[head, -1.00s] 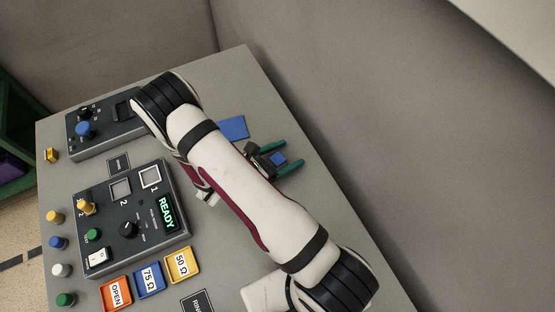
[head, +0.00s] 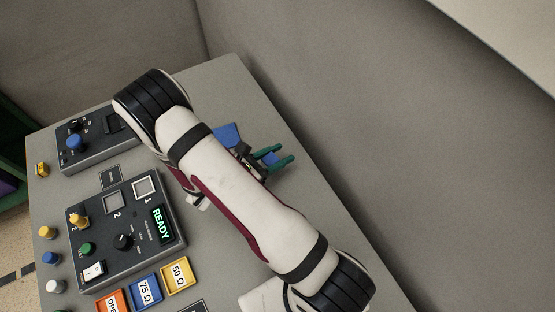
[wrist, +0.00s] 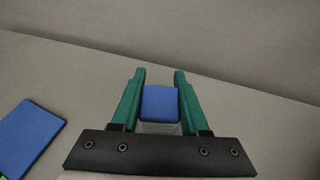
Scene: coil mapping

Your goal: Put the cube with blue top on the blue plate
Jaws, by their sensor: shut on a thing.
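The cube with blue top (wrist: 160,104) sits between the green fingers of my gripper (wrist: 159,75) in the wrist view, with a pale side below the blue. My gripper also shows in the head view (head: 284,156), shut on the cube, right of the blue plate. The flat blue plate (wrist: 29,139) lies at the left edge of the wrist view, apart from the cube. It also shows in the head view (head: 227,135), partly hidden by my arm. I cannot tell how high the cube is above the table.
A dark READY box (head: 125,225) and another dark box with a blue knob (head: 75,145) stand left on the grey table (head: 225,85). Orange, blue and yellow labelled trays (head: 178,275) lie in front. Several coloured knobs line the left edge. Grey walls surround the table.

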